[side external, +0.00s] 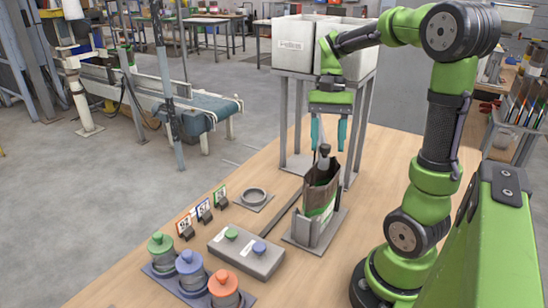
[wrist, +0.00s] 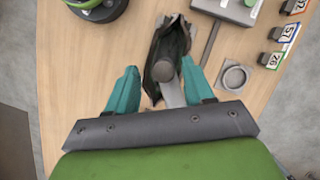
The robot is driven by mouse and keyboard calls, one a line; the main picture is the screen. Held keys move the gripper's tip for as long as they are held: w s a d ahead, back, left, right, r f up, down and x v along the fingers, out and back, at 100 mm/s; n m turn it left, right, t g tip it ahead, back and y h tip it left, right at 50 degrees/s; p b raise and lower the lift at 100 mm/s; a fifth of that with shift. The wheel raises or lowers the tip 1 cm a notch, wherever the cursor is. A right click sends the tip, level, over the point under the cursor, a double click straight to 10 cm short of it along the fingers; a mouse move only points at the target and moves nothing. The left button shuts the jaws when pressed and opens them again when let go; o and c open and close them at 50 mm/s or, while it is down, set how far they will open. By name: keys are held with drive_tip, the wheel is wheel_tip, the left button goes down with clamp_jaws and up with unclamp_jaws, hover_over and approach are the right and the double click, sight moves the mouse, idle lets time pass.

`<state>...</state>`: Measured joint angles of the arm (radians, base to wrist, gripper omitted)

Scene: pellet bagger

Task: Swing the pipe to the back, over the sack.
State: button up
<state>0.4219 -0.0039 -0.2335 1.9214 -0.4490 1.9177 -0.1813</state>
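The sack (side external: 322,192), dark brown with a green and white lower part, stands upright with its mouth open in a grey holder (side external: 312,232). It also shows in the wrist view (wrist: 168,45). A short grey pipe (side external: 323,165) with a rounded end shows at the sack's mouth; in the wrist view the pipe (wrist: 171,88) overlaps the mouth. I cannot tell how deep it sits or where its upper end is fixed. My gripper (side external: 328,132) is open above the sack, its teal fingers spread (wrist: 163,88) either side of the pipe, with visible gaps.
White bins (side external: 292,42) stand on a grey-legged frame behind. Bare table lies right of the sack.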

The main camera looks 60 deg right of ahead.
drive_tip(key=v, duration=1.2)
drive_tip(key=a+f+n+t+h, duration=0.1)
drive_tip(key=a+f+n+t, duration=0.3)
drive_tip(key=a, duration=0.6)
drive_tip(key=s+a+f+n+t+h, duration=0.1)
drive_tip(key=a+f+n+t, duration=0.3)
drive_tip(key=a, duration=0.6)
drive_tip(key=shift+a+f+n+t, duration=0.25)
drive_tip(key=shift+f+n+t, duration=0.25)
drive_tip(key=shift+f, duration=0.45)
